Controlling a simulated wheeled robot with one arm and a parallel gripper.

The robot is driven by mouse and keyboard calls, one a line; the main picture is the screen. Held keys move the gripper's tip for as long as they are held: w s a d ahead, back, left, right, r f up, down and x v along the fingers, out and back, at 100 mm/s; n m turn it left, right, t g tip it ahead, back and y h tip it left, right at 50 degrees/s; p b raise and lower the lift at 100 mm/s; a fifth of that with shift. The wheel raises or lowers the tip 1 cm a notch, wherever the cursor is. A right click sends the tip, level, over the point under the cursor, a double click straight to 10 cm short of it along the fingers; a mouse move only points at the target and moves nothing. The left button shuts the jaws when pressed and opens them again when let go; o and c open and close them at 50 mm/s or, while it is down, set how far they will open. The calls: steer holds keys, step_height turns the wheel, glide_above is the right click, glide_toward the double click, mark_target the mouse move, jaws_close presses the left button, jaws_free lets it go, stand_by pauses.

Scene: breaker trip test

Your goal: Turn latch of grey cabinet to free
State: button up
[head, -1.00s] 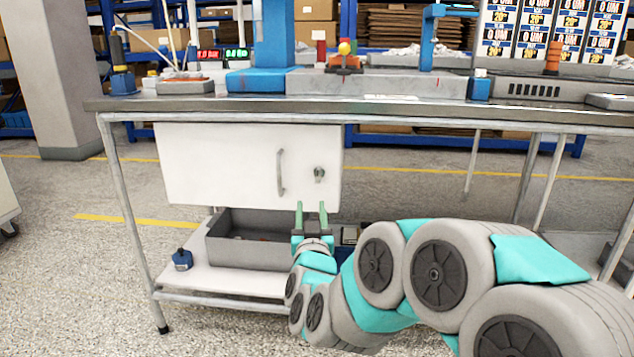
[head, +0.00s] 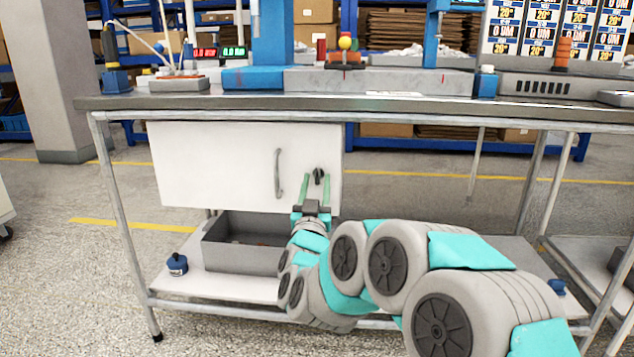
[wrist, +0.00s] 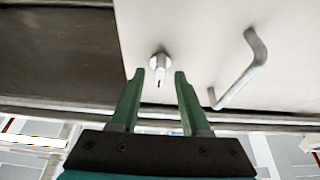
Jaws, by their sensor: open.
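The cabinet (head: 215,165) hangs under the workbench and its front looks off-white, with a curved bar handle (head: 279,173). The latch (head: 318,175) is a small knob on a round plate, right of the handle. In the wrist view the latch (wrist: 159,66) shows just beyond the fingertips, between their lines, nearer the left finger. The handle (wrist: 243,70) lies to the right there. My gripper (head: 317,180) is open and empty, its two green fingers pointing up at the latch. I cannot tell whether the fingertips touch it. My gripper also shows in the wrist view (wrist: 160,76).
A grey open bin (head: 228,257) stands on the lower shelf below the cabinet, with a small blue object (head: 177,264) to its left. The bench top edge (head: 350,105) runs above the cabinet. The bench legs stand at the sides.

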steer(key=shift+w+r, duration=0.35)
steer(key=shift+w, duration=0.25)
steer(key=shift+c, duration=0.2)
jaws_close()
